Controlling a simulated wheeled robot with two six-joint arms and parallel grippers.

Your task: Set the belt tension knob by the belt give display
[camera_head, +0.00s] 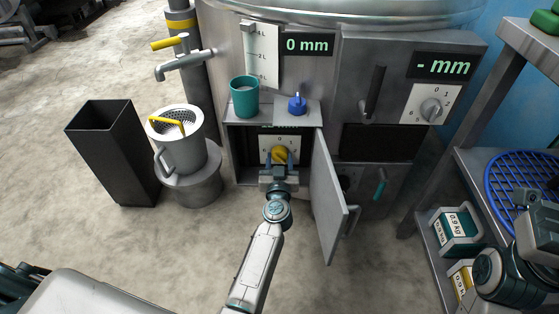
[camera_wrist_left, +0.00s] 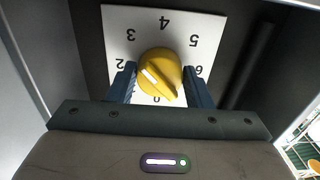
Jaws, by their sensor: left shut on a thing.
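A yellow knob (camera_head: 280,154) sits on a white dial plate inside an open compartment low in the drum's front. My left gripper (camera_head: 279,165) reaches in and is shut on it. In the left wrist view the knob (camera_wrist_left: 160,72) has a white mark and stands between the fingers. The dial plate (camera_wrist_left: 122,22) shows numbers upside down, among them 2, 3, 4, 5 and 6. A small display (camera_head: 284,126) above the dial is mostly cut off by the shelf edge; its reading is unreadable. My right gripper (camera_head: 536,200) is at the right edge, its fingers unclear.
The compartment's door (camera_head: 329,195) hangs open to the right of my left arm. A teal cup (camera_head: 244,97) and a blue knob (camera_head: 297,104) are on the shelf above. Other displays read "0 mm" (camera_head: 307,45) and "- mm" (camera_head: 444,66). A steel pot (camera_head: 185,150) stands left.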

